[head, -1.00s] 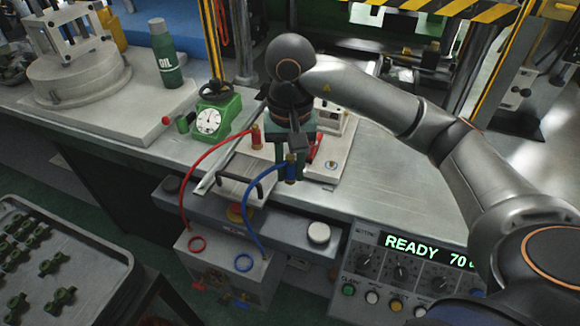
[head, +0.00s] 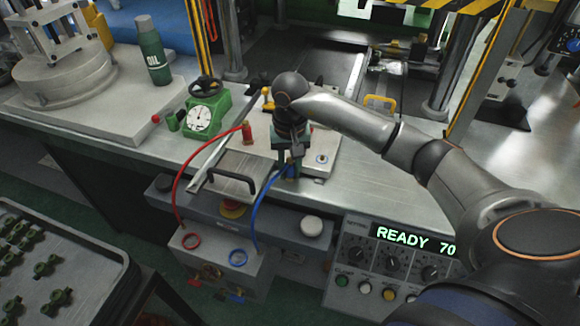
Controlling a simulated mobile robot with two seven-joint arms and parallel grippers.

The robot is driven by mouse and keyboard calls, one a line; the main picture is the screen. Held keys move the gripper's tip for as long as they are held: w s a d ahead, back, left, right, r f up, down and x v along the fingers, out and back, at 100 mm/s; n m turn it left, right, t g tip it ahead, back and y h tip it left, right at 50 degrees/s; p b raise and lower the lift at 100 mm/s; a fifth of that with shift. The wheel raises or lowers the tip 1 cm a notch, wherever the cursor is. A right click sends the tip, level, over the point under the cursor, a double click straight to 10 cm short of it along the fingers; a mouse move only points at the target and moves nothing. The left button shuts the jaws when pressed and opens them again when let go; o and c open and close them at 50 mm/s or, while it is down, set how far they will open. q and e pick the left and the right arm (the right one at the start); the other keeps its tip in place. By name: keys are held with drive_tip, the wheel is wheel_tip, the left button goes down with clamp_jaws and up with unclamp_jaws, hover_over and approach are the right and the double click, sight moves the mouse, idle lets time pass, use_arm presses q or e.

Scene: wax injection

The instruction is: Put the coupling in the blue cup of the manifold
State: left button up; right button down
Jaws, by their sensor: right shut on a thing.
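My right gripper (head: 290,166) is shut on the coupling (head: 292,172), a small blue and brass piece at the end of the blue hose (head: 255,205). The gripper points down over the front part of the pale plate on the bench and hides much of the coupling. I cannot tell whether the coupling touches anything below. The manifold (head: 225,268) is a grey box at the bench front. My left gripper is out of view.
A red coupling (head: 247,133) stands on the plate with the red hose (head: 182,178) attached. A green dial gauge (head: 200,118) and an oil bottle (head: 154,52) are to the left. A black handle (head: 233,176) and the control panel (head: 385,262) are near the bench front.

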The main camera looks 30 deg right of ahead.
drive_tip(key=shift+f, duration=0.25)
drive_tip(key=c, duration=0.9)
unclamp_jaws()
drive_tip(key=shift+r, duration=0.1)
drive_tip(key=shift+c, duration=0.2)
drive_tip(key=shift+r, duration=0.1)
